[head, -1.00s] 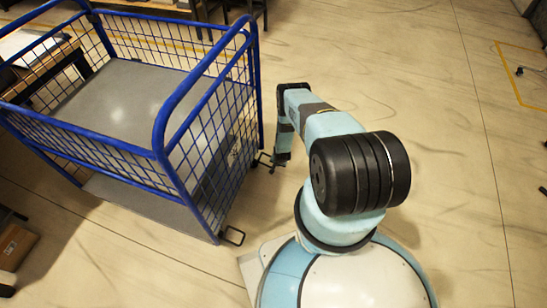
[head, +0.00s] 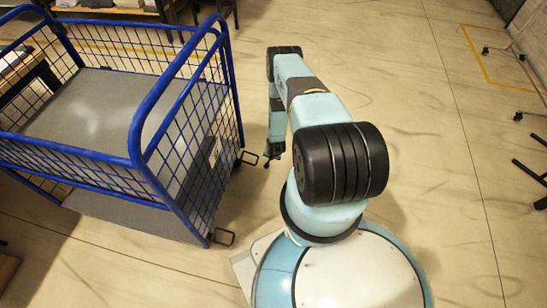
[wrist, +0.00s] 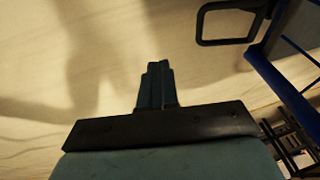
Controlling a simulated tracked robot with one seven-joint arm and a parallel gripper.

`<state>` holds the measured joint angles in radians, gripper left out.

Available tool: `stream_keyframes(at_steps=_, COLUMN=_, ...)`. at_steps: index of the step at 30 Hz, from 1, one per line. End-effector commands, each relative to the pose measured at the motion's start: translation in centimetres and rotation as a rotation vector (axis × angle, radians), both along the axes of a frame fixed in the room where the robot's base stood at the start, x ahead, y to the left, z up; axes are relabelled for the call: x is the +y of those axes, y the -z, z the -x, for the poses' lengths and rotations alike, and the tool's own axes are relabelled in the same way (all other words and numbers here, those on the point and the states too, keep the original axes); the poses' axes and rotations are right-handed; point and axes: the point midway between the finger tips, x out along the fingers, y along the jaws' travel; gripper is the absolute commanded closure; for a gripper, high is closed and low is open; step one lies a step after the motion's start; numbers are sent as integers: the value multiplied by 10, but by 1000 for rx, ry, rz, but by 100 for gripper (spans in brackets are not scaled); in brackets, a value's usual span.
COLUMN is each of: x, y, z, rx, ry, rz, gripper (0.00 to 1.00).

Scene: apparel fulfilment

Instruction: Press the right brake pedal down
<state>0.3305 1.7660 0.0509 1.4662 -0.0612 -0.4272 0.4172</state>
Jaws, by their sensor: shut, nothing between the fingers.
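A blue wire-mesh cart (head: 140,165) stands left of my arm in the head view. Two dark loop-shaped brake pedals stick out low on its side facing me: a far one (head: 248,158) and a near one (head: 223,237). My gripper (head: 267,163) points down just right of the far pedal, apart from it. In the wrist view my gripper (wrist: 157,66) is shut and empty over bare floor. One pedal loop (wrist: 232,22) shows at the upper right there, not touched, beside a blue cart post (wrist: 285,85). Its height relative to my fingertips is hard to tell.
The floor (head: 410,110) right of my arm is clear. Dark stand legs (head: 530,165) show at the right edge. Tables with items (head: 120,12) stand behind the cart. The cart's grey deck (head: 110,110) looks empty.

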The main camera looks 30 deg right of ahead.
Motion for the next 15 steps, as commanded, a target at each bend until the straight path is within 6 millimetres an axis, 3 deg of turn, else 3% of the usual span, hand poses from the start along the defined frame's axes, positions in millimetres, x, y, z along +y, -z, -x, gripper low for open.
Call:
stream_keyframes(at_steps=6, x=-5, y=-16, z=13, rx=1, ry=0, rz=0, gripper=100)
stream_keyframes(at_steps=15, x=-6, y=-19, z=15, rx=0, ry=-1, rz=0, gripper=100)
